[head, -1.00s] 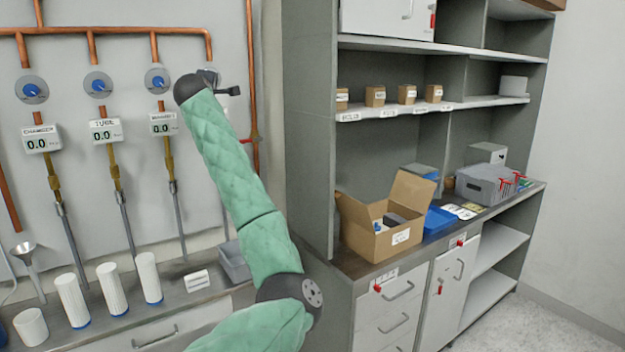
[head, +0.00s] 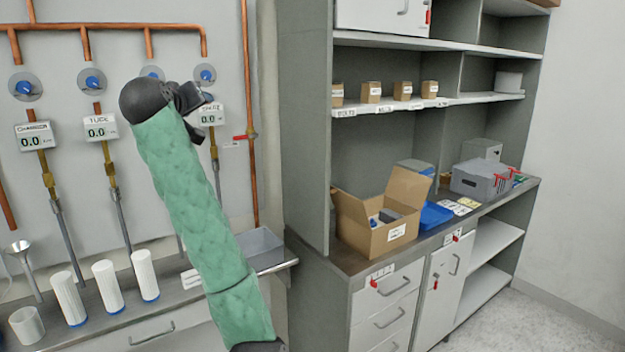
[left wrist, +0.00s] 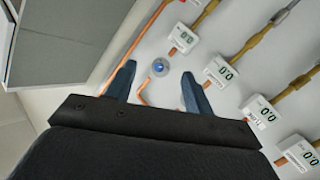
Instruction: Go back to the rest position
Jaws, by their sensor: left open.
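My left arm, in a green padded sleeve, reaches up across the head view. Its dark gripper (head: 190,100) is in front of the wall panel, near the rightmost blue knob (head: 205,74); its fingers are mostly hidden behind the wrist. In the left wrist view the two blue-grey fingers of the gripper (left wrist: 157,88) are spread wide with nothing held. A blue round knob (left wrist: 158,67) shows between the fingers, and I cannot tell how far away it is. My right gripper is not in view.
Copper pipes (head: 120,27) and gauge displays (head: 100,127) line the wall. White cylinders (head: 107,285) and a grey bin (head: 262,250) stand on the ledge below. To the right, a shelf unit (head: 305,130) holds an open cardboard box (head: 385,240). Floor shows at the lower right.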

